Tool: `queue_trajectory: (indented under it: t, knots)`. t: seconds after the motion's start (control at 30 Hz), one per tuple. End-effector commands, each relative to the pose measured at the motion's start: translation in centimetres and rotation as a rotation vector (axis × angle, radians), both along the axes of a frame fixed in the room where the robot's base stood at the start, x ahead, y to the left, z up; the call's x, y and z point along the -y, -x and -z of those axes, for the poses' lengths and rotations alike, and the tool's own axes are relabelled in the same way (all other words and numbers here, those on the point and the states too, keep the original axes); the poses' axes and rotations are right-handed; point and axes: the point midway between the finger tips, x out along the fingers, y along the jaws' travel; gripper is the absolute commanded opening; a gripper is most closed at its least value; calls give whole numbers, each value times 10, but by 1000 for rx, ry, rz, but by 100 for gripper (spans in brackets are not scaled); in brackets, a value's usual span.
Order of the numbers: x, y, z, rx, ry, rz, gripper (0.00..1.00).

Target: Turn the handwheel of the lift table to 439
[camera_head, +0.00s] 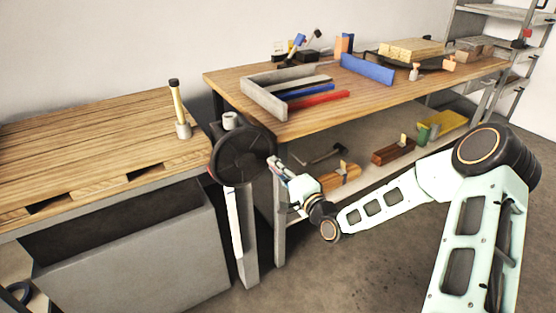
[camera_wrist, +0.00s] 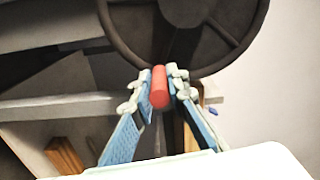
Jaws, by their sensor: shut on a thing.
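The dark spoked handwheel (camera_head: 242,155) stands upright on a pale post (camera_head: 241,222) at the right end of the low wood-topped table (camera_head: 95,140). In the wrist view the lower part of the handwheel (camera_wrist: 120,38) fills the top. My gripper (camera_head: 275,166) is at the wheel's right edge. In the wrist view my gripper (camera_wrist: 160,88) is shut on the wheel's red handle (camera_wrist: 160,87), with one blue-padded finger on each side. The handle sits just below the rim there. No number or scale is legible in either view.
A workbench (camera_head: 300,120) with a grey angle piece (camera_head: 265,98), blue and red bars and tools stands behind the wheel. Its lower shelf holds wooden blocks (camera_head: 393,151). A bench leg (camera_head: 279,225) is close to my gripper. A hammer-like tool (camera_head: 179,110) stands upright on the wood-topped table.

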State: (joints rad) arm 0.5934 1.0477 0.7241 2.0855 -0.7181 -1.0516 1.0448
Motion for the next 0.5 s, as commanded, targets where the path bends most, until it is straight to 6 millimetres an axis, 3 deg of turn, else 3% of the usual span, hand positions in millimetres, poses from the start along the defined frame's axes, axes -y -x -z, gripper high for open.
queue_trajectory:
  t: [0.03, 0.5]
  knots:
    - [-1, 3, 9, -35, -35, -1, 0]
    - [-23, 18, 41, -285, -406, -1, 0]
